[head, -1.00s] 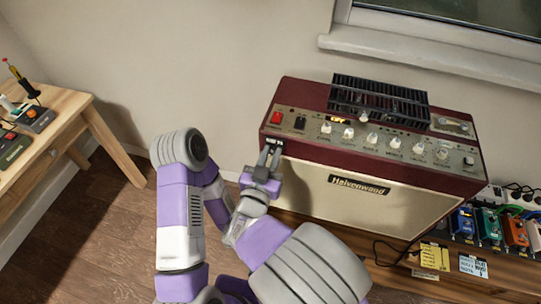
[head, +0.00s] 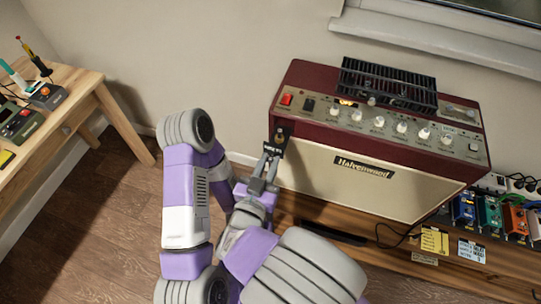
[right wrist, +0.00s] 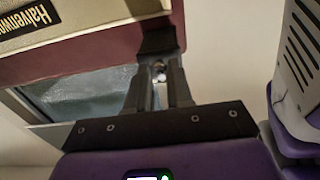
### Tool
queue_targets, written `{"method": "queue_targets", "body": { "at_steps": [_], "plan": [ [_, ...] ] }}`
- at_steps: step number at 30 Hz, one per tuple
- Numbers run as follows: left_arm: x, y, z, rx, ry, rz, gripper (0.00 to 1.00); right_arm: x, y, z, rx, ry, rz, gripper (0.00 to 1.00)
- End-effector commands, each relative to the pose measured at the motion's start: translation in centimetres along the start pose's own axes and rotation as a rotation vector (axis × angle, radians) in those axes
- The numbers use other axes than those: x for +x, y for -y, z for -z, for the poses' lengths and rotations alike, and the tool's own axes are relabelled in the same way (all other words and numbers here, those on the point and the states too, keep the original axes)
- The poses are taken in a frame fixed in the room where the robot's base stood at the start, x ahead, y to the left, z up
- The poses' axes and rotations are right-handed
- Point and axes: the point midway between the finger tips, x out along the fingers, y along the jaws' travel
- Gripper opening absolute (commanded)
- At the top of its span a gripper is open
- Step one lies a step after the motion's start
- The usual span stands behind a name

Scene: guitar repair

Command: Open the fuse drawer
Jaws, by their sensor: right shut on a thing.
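The maroon and cream amplifier (head: 355,178) fills the middle of the head view, its control panel on top. A small black piece (head: 281,131) with a brass-coloured spot, apparently the fuse drawer, is at its front left corner. My right gripper (head: 272,149) is at this piece, with its fingers shut on it. The right wrist view shows the fingers (right wrist: 160,88) close together around a small pale part below the black piece (right wrist: 158,37). I cannot tell how far the drawer stands out. My left gripper is not in view.
A wooden bench (head: 85,104) with tools stands at the left. Several coloured pedals (head: 488,213) and a yellow note (head: 434,241) lie at the right. A wooden board (head: 400,257) runs under the amplifier. A window sill (head: 440,45) is behind.

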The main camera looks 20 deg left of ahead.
Motion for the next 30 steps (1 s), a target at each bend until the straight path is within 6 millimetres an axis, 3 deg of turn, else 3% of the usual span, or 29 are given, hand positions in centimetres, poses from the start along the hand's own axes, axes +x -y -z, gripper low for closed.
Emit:
{"method": "queue_targets", "body": {
  "at_steps": [6,7,12,22,30],
  "plan": [
    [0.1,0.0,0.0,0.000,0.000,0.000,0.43,-0.3,0.1,-0.3,-0.005,0.007,0.008,0.00],
    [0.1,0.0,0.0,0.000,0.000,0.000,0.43,-0.3,0.1,-0.3,-0.005,0.007,0.009,0.22],
    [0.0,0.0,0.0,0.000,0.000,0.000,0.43,-0.3,0.1,-0.3,-0.005,0.006,0.008,0.45],
    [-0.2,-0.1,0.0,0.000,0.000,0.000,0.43,-0.1,0.1,0.3,-0.002,0.004,0.006,0.45],
    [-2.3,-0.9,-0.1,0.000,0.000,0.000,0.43,-0.1,0.1,5.2,0.003,0.005,0.006,0.45]
  ]
}}
